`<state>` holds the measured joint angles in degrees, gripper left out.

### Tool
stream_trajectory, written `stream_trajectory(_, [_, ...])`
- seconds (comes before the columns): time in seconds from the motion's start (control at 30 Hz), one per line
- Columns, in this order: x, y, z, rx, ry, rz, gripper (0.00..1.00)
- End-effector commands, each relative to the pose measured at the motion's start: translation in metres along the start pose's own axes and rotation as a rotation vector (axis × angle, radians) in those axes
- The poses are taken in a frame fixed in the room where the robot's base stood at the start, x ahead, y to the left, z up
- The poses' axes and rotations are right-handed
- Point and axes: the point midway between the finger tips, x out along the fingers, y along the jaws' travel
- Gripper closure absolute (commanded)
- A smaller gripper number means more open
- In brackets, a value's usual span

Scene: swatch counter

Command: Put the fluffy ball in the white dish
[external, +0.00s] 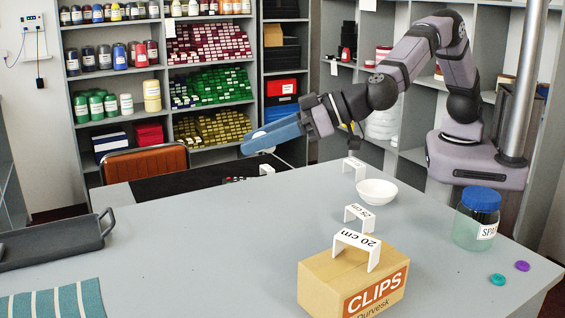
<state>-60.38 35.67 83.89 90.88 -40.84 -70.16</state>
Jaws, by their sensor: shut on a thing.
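The white dish (377,192) is a small round bowl on the grey counter, right of the middle, and looks empty. My gripper (254,143) has long blue fingers pointing left and slightly down. It is above the far edge of the counter, well left of the dish and higher than it. The fingers are shut, with a small pale patch showing at their tips. That patch seems to be the fluffy ball, mostly hidden by the fingers. No other fluffy ball is in view.
A cardboard CLIPS box (330,285) stands at the front, with a white 20 cm bracket (345,240) on or by it. Another bracket (359,213) is near the dish. A blue-lidded jar (477,222) stands right. A dark tray (60,247) lies left. The counter's middle-left is clear.

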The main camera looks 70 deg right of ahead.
Motion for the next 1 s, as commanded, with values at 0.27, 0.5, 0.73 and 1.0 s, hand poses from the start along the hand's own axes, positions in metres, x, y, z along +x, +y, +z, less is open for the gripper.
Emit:
stream_trajectory(0.27, [-0.099,-0.07,-0.004,-0.059,0.0,-0.146,0.86])
stream_trajectory(0.5, [-0.169,-0.063,0.023,-0.064,-0.001,-0.147,0.86])
stream_trajectory(0.73, [-0.188,-0.001,0.059,-0.012,-0.001,-0.01,0.86])
stream_trajectory(1.0, [-0.189,0.09,0.108,0.083,0.0,0.216,0.86])
